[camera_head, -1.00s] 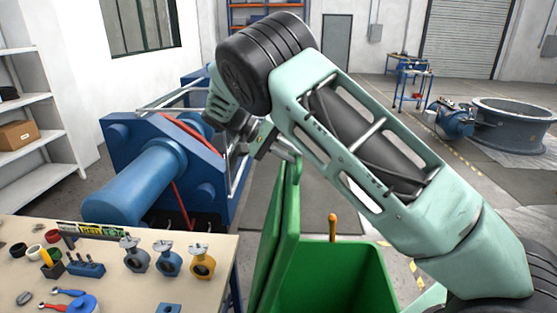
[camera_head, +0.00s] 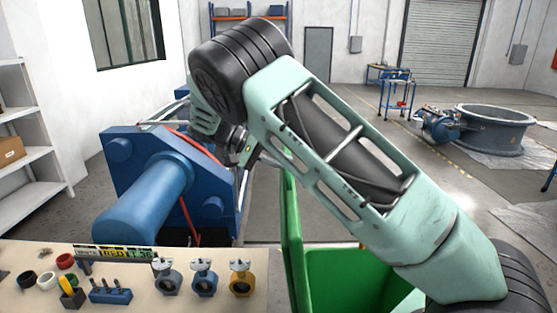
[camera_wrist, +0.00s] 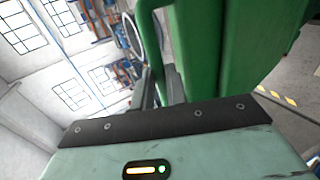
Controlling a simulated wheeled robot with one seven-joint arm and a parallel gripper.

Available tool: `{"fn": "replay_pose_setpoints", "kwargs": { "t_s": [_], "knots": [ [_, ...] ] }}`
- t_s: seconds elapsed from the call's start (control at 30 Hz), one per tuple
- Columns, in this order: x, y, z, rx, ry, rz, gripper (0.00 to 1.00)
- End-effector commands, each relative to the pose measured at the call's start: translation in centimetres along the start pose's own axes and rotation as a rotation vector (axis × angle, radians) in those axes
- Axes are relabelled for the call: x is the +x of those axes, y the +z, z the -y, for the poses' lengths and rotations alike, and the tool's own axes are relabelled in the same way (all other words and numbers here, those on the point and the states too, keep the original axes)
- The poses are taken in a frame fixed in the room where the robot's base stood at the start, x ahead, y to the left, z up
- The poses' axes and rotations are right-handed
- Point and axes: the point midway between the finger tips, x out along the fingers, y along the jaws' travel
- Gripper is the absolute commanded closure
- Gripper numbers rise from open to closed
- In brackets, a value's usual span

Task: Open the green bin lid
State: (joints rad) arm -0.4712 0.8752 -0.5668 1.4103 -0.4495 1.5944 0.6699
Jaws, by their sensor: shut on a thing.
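The green bin (camera_head: 345,280) stands at the bottom centre of the head view, with its inside showing. Its green lid (camera_head: 293,240) stands upright at the bin's left side, seen nearly edge-on. My gripper (camera_head: 277,160) is at the lid's top edge, partly hidden by my arm. In the wrist view the lid (camera_wrist: 225,45) fills the upper middle, with a green bar-like handle (camera_wrist: 150,40) at its left. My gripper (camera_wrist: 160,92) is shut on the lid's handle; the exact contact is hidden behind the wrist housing.
A workbench (camera_head: 130,300) with small valves and tools stands left of the bin. A large blue machine (camera_head: 150,190) is behind it. A white shelf (camera_head: 35,150) is at far left. Open floor lies right, before a large grey ring (camera_head: 490,130).

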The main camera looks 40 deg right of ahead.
Motion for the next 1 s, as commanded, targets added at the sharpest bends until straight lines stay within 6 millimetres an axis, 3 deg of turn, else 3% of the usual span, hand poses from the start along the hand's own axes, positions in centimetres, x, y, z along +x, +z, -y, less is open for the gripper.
{"fn": "replay_pose_setpoints", "kwargs": {
  "t_s": [0.03, 0.33, 0.37, 0.43, 1.0],
  "knots": [
    [0.61, 0.34, 1.34, -0.015, -0.010, 0.010, 1.00],
    [0.64, 0.32, 1.32, -0.015, -0.010, 0.011, 1.00],
    [0.64, 0.32, 1.32, -0.015, -0.010, 0.011, 0.83],
    [0.62, 0.29, 1.26, -0.014, -0.009, 0.010, 0.64],
    [0.21, 0.08, 0.99, -0.008, -0.011, 0.006, 0.64]
  ]
}}
